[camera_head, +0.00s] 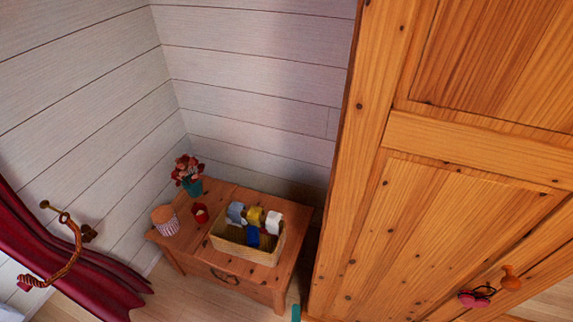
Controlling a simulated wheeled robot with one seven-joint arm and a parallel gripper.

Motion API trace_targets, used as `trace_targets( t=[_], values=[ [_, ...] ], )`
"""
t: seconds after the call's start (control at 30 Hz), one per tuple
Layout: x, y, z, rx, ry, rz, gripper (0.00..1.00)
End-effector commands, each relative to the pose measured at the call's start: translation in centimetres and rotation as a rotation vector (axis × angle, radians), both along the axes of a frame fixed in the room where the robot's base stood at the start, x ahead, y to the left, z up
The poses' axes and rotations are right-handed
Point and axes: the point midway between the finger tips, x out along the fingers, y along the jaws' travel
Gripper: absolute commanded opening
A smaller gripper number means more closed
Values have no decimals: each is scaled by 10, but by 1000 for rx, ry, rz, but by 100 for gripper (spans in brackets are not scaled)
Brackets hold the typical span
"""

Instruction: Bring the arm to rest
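My arm and my gripper do not show in the head view, so I cannot see how the arm is posed or whether the gripper holds anything. A small teal piece (296,312) shows at the bottom edge, and I cannot tell what it belongs to.
A wooden table (222,263) in the corner bears a basket (232,246) of rolled cloths, a potted red flower (187,173), a striped pot (165,220) and a small red item (200,213). A tall wooden wardrobe (440,220) fills the right. A red curtain (85,275) hangs left.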

Motion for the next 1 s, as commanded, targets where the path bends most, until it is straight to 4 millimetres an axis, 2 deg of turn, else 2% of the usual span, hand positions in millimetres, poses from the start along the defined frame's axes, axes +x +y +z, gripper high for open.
trace_targets(
  t=[0.03,0.2,0.4,0.5,0.6,0.73,1.0],
  values=[
    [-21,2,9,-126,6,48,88],
    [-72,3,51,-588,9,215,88],
    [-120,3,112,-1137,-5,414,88],
    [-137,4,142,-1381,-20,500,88],
    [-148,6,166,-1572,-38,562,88],
    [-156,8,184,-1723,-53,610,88],
    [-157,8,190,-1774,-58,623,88]
  ],
)
